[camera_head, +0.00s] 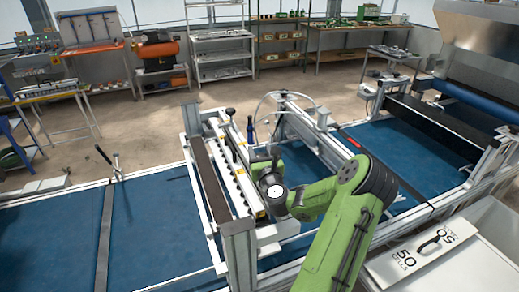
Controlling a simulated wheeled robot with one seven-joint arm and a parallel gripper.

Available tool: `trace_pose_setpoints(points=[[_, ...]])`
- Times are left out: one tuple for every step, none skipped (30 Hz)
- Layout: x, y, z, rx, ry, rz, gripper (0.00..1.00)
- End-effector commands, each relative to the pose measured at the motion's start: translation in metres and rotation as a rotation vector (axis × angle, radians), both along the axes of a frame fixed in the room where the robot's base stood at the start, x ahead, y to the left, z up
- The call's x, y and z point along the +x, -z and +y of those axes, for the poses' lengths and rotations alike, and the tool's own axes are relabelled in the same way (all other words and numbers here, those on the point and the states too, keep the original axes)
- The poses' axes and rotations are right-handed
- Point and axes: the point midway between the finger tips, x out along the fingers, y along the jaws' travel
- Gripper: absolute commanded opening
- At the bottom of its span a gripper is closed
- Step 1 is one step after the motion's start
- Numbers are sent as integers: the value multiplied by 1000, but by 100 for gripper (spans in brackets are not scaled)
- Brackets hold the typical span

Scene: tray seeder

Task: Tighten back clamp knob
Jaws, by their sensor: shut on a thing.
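The seeder's dark roller bar (210,172) and white nozzle rail (238,178) run from front to back across the blue belt. A black round knob (230,112) stands at the back end of the rail. A dark upright handle with a blue part (249,128) stands just right of it. My gripper (264,163) is at the right side of the rail, around its middle, nearer to me than the black knob. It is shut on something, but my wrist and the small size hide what. I see a gap in the picture between my gripper and the black knob.
A white panel marked 50 (420,250) lies at the front right. Shelves and benches line the back.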

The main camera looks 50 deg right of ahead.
Motion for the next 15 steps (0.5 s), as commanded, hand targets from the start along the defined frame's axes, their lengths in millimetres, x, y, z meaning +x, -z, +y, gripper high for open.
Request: trace_pose_setpoints(points=[[1,-5,2,6,36,5,18],[1,-5,1,5,63,6,18],[1,-5,1,5,97,5,18],[0,-4,0,6,122,6,18],[0,-4,0,4,144,6,18],[-1,-4,-1,4,171,5,18],[-1,-4,-1,5,188,4,18],[-2,-3,-1,3,202,4,18],[-2,-3,-2,3,217,4,18],[-3,-3,-2,2,227,4,18],[-3,-2,-2,1,232,5,18],[-3,-2,-2,1,236,5,18],[-4,-1,-2,1,238,5,18],[-4,-1,-2,1,239,4,18],[-4,-1,-2,1,238,4,18]])
